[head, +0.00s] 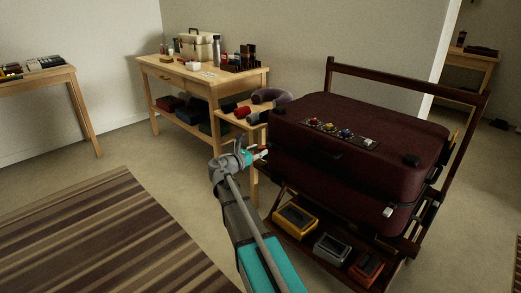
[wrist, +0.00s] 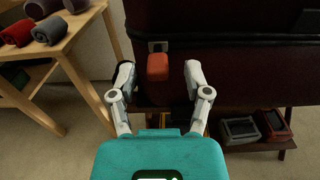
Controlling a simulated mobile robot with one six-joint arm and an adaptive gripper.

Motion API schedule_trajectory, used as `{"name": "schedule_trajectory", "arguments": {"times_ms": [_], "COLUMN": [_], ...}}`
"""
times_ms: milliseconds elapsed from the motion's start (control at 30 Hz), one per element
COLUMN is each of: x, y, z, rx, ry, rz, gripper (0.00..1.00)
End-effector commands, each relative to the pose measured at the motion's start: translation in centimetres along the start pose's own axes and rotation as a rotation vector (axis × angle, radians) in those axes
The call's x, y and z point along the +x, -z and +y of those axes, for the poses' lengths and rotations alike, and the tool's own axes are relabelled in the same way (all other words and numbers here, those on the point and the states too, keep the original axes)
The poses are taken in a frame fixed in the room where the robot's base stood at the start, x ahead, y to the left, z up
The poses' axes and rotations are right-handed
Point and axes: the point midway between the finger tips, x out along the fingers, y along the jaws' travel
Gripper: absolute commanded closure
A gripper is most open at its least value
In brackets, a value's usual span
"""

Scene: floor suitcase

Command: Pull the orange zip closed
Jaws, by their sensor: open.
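The dark maroon suitcase (head: 400,130) lies closed-looking on a dark wooden rack, and its side fills the upper right of the wrist view (wrist: 240,70). An orange-red zip pull (wrist: 158,67) hangs from a small metal piece at the suitcase's left end, along the dark seam. My gripper (wrist: 160,74) is open, with one finger on each side of the pull and a gap to both. In the head view my gripper (head: 258,154) is at the suitcase's near left corner, and the orange pull cannot be made out there.
The rack's lower shelf holds a yellow box (head: 295,218), a grey box (head: 332,248) and a red box (head: 366,266). A small wooden table with rolled cloths (wrist: 47,30) stands close on the left. A striped rug (head: 100,240) covers open floor at front left.

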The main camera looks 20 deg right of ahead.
Motion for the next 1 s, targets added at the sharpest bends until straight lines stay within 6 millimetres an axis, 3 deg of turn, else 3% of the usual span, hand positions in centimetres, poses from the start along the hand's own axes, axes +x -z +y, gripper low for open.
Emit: {"name": "schedule_trajectory", "arguments": {"times_ms": [200, 600, 933, 1000], "x": [1.7, 2.0, 2.0, 2.0], "y": [0.0, 0.0, 0.0, 0.0], "z": [0.1, 0.0, 0.0, 0.0], "rx": [0.000, 0.000, 0.000, 0.000], "ry": [0.000, -0.001, -0.001, 0.000], "rz": [0.000, 0.000, 0.000, 0.000], "gripper": [0.37, 0.37, 0.98, 1.00]}}
